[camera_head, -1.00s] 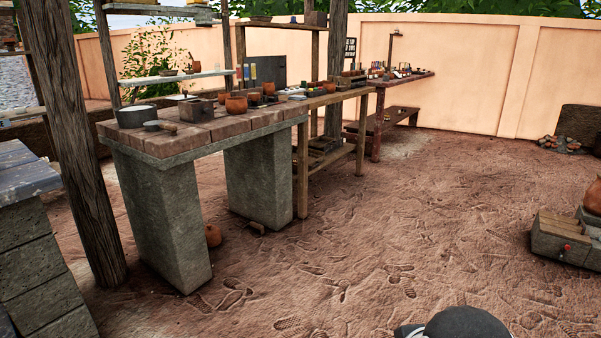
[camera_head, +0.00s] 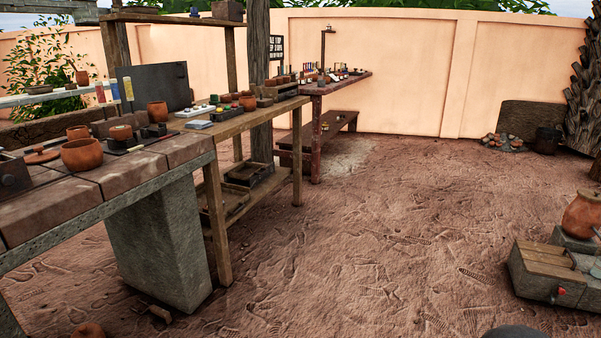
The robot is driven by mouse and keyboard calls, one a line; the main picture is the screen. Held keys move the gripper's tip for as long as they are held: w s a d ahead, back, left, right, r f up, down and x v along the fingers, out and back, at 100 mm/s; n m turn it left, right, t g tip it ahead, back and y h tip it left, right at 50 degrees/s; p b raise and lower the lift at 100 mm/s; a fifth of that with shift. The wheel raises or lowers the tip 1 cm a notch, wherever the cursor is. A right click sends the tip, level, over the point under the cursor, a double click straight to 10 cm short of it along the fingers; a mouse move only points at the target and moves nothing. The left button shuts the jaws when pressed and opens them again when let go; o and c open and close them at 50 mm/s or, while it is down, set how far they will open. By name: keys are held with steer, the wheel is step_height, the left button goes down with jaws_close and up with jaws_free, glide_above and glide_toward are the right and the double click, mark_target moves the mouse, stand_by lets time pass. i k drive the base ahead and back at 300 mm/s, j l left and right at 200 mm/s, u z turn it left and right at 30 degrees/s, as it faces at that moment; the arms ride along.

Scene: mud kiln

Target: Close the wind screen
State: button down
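A dark grey upright panel (camera_head: 158,88) stands on the far side of the work bench, behind several clay pots. It may be the wind screen, but I cannot tell for certain, nor whether it is open or closed. Its lower edge is partly hidden by the pots. My gripper is not in view; only a dark rounded part of my own body shows at the bottom edge.
The brick-topped bench (camera_head: 122,187) on stone legs is close on the left. A wooden table (camera_head: 240,119) and a red-brown table (camera_head: 333,84) continue behind it. A low block (camera_head: 535,278) with a clay pot (camera_head: 582,215) stands at right. The earth floor (camera_head: 390,220) between is clear.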

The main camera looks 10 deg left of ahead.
mark_target(168, 83)
steer(key=i+u, duration=0.15)
steer(key=i, duration=1.05)
steer(key=i+l+u, duration=0.2)
steer(key=i, duration=1)
steer(key=j, duration=0.1)
